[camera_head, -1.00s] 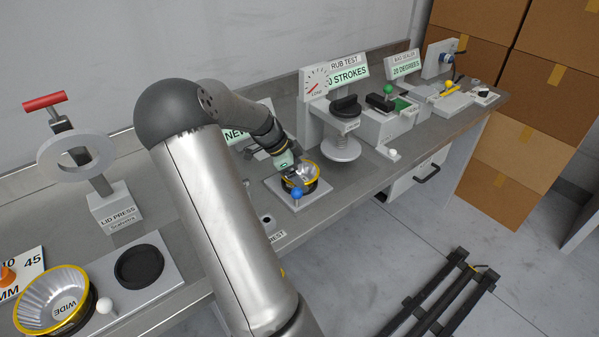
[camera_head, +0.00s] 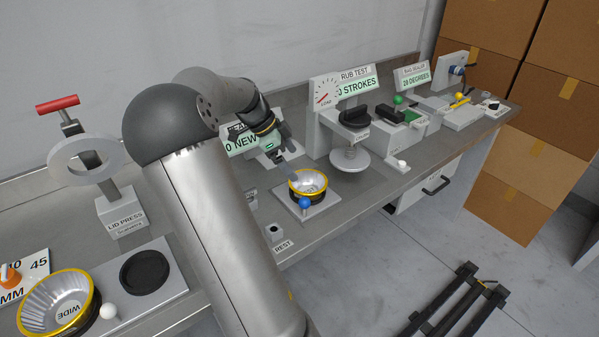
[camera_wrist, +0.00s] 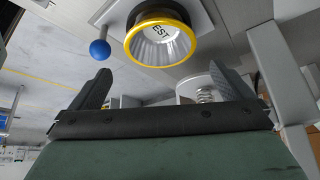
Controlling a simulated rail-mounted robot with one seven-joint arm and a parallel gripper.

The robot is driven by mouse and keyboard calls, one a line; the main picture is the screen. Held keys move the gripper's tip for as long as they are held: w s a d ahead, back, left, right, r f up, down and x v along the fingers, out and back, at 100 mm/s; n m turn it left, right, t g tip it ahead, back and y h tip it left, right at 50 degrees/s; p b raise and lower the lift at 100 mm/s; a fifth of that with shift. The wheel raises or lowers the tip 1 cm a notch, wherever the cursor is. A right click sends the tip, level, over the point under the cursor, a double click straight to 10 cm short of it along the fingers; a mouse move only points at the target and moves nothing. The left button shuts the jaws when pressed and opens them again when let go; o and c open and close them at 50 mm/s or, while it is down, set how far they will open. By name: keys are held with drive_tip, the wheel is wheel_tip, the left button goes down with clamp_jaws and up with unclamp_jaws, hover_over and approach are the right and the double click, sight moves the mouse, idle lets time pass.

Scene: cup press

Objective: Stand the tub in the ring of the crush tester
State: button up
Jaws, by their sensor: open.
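A silver fluted tub with a yellow rim (camera_head: 308,184) stands upright on a pale plate (camera_head: 322,207) with a blue ball knob (camera_head: 305,203) at its front. A black band shows around it below the rim, which looks like the ring; I cannot tell how deep the tub sits. In the wrist view the tub (camera_wrist: 162,42) shows part of a label, "EST". My gripper (camera_head: 285,155) is open and empty, above and behind the tub. In the wrist view the two dark fingers of my gripper (camera_wrist: 159,70) are apart, with the tub beyond them.
A wider tub (camera_head: 55,303) marked WIDE stands at the front left, near a black disc (camera_head: 145,272) and the lid press (camera_head: 117,208). The rub tester (camera_head: 350,130) stands close right of the tub. Bare bench lies between plate and rub tester.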

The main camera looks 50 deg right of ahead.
drive_tip(key=s+a+n+t+y, duration=0.2)
drive_tip(key=a+n+t+y, duration=0.15)
drive_tip(key=a+n, duration=1.6)
drive_tip(key=s+a+f+n, duration=0.1)
drive_tip(key=s+a+n, duration=0.3)
drive_tip(key=a, duration=0.5)
drive_tip(key=s+a+f+n+t, duration=0.1)
drive_tip(key=s+a+n, duration=0.3)
drive_tip(key=s+a, duration=0.3)
drive_tip(key=a, duration=0.3)
drive_tip(key=shift+s+f+y, duration=0.3)
drive_tip(key=shift+s+y, duration=0.05)
drive_tip(key=shift+s, duration=0.05)
drive_tip(key=shift+a+n, duration=0.1)
drive_tip(key=shift+n, duration=0.15)
wheel_tip(320, 180, down, 26)
drive_tip(key=d+b, duration=0.1)
drive_tip(key=b, duration=2.3)
drive_tip(key=shift+d+g, duration=0.15)
drive_tip(key=shift+g, duration=0.2)
